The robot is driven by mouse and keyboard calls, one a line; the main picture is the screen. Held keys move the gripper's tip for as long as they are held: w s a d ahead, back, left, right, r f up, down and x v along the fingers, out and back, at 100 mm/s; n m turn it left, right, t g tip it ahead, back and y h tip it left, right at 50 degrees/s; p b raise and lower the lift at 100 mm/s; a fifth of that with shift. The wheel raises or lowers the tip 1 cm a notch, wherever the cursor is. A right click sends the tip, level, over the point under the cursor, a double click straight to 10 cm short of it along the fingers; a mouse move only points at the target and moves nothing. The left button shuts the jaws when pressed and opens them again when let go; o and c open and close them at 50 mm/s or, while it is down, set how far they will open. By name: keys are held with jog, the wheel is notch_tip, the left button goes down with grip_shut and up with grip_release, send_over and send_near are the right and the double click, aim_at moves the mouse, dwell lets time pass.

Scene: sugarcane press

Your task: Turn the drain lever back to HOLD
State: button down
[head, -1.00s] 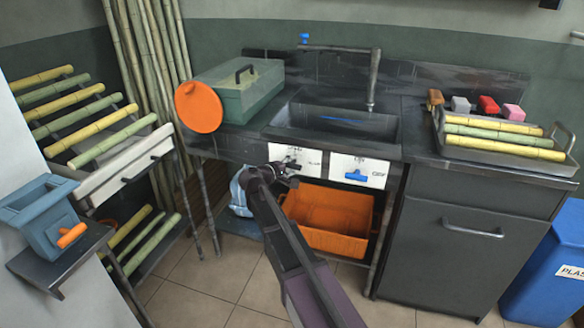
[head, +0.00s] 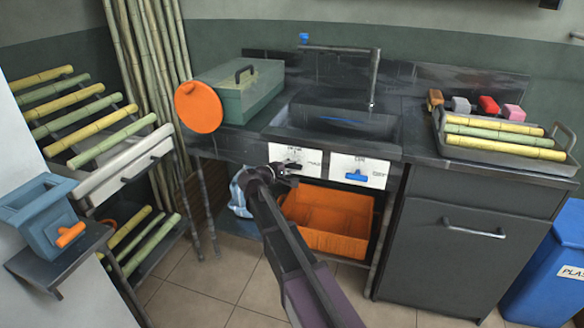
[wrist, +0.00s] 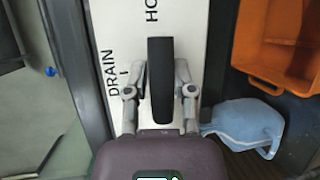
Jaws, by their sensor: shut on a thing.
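The drain lever is a black bar (wrist: 160,85) on a white panel (wrist: 106,35) under the sink; the panel also shows in the head view (head: 310,153). My gripper (wrist: 160,92) has one grey finger on each side of the lever and is shut on it. In the wrist view the lever lies along the picture's height, with its far end close below the letters HO. The word DRAIN stands to its left. In the head view my gripper (head: 288,172) hides most of the lever.
A second white panel with a blue lever (head: 356,176) is just to the right. An orange crate (head: 328,220) stands below the panels, with a blue item (head: 240,196) left of it. A round orange disc (head: 198,108) hangs at the counter's left end.

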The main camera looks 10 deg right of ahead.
jog(key=shift+c, duration=2.3)
grip_release()
